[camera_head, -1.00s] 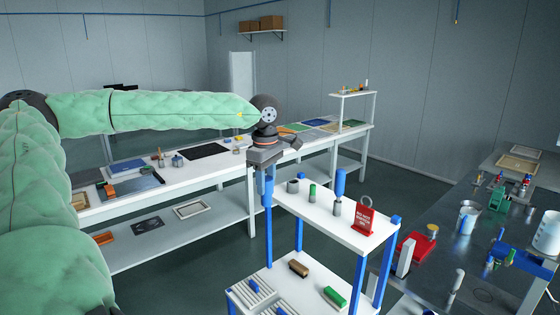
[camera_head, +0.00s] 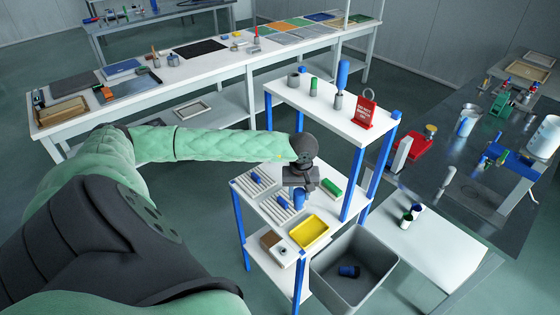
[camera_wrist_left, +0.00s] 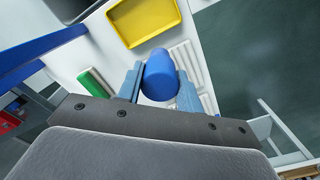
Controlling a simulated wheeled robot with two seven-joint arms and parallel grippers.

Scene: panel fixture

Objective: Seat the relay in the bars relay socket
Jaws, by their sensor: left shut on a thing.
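My left gripper (camera_head: 300,184) is over the cart's middle shelf, pointing down. It is shut on a blue cylinder (camera_head: 299,201), which also shows between the fingers in the left wrist view (camera_wrist_left: 160,75). I cannot tell for sure that this cylinder is the relay. Two white ribbed racks (camera_head: 268,212) lie on the shelf left of and below the gripper, each with a small blue piece on it. I cannot pick out a bars relay socket for certain. My right gripper is not in view.
Blue posts (camera_head: 353,185) and the upper shelf (camera_head: 325,108) stand close by. A grey bin (camera_head: 335,290) holding a dark blue piece is below right.

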